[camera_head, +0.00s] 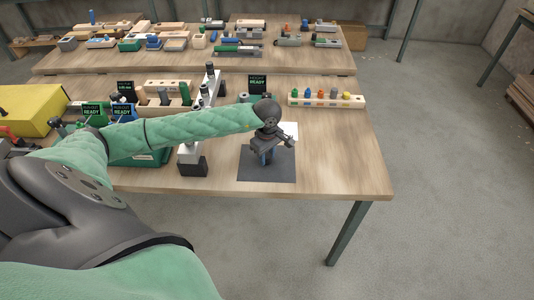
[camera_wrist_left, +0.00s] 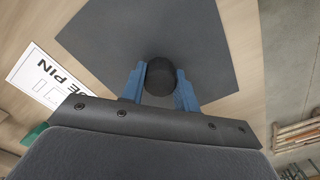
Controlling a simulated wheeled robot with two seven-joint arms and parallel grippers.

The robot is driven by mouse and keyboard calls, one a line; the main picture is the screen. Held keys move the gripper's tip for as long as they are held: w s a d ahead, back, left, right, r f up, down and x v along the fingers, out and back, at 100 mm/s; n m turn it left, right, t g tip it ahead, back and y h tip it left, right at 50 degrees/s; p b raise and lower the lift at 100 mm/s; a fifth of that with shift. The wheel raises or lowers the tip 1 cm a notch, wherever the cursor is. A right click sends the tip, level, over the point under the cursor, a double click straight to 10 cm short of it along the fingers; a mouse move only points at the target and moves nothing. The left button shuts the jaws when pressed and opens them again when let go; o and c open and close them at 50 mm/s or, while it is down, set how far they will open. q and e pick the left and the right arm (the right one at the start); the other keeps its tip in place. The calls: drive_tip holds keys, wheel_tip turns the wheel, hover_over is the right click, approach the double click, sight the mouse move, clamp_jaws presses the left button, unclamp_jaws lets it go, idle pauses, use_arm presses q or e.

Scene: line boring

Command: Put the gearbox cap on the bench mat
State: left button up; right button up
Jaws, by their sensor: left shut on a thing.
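The bench mat (camera_head: 268,174) is a dark grey square on the wooden bench in the head view. It also shows in the left wrist view (camera_wrist_left: 205,40). My left gripper (camera_head: 264,158) is over the mat, pointing down. In the left wrist view its two blue fingers (camera_wrist_left: 160,88) are closed on a dark round piece, which looks like the gearbox cap (camera_wrist_left: 160,72). In the head view the cap is mostly hidden by the gripper. I cannot tell whether the cap touches the mat. My right gripper is not in view.
A white printed card (camera_wrist_left: 48,78) lies beside the mat. A black and silver fixture (camera_head: 192,150) stands close left of the mat. A wooden holder with coloured pegs (camera_head: 326,98) is at the back right. The bench right of the mat is clear.

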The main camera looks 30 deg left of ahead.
use_arm(q)
drive_tip(key=shift+f, duration=0.15)
drive_tip(key=shift+f, duration=0.1)
drive_tip(key=o, duration=0.9)
